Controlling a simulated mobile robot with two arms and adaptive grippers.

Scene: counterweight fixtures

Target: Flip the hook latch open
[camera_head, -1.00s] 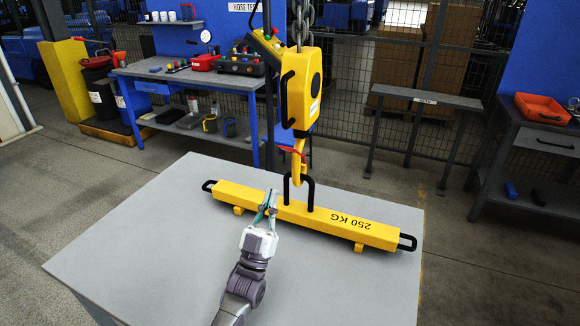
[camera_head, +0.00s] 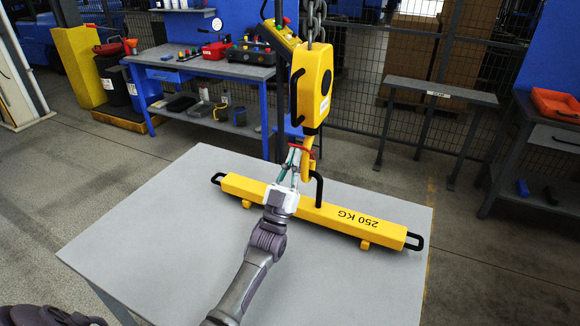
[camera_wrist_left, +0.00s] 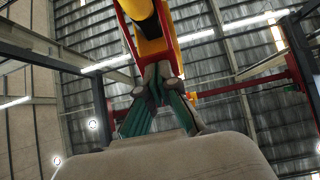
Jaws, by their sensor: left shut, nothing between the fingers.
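The yellow hook (camera_head: 308,163) hangs under the yellow hoist block (camera_head: 312,88), at the black lifting loop of the beam. The red latch (camera_head: 301,148) is at the hook's upper part. My left gripper (camera_head: 294,152) is shut and empty, pointing up, its tips right beside the latch and hook. In the left wrist view the shut fingertips (camera_wrist_left: 158,76) overlap the lower end of the yellow hook (camera_wrist_left: 152,25), with the red latch (camera_wrist_left: 130,35) along its side. I cannot tell whether the tips touch the latch. The right gripper is not in view.
The yellow 250 KG beam (camera_head: 345,217) lies on the grey table (camera_head: 180,235), with its black loop (camera_head: 318,190) close to the gripper. The chain (camera_head: 315,20) runs up from the block. A blue workbench (camera_head: 205,68) stands behind. The table's front is clear.

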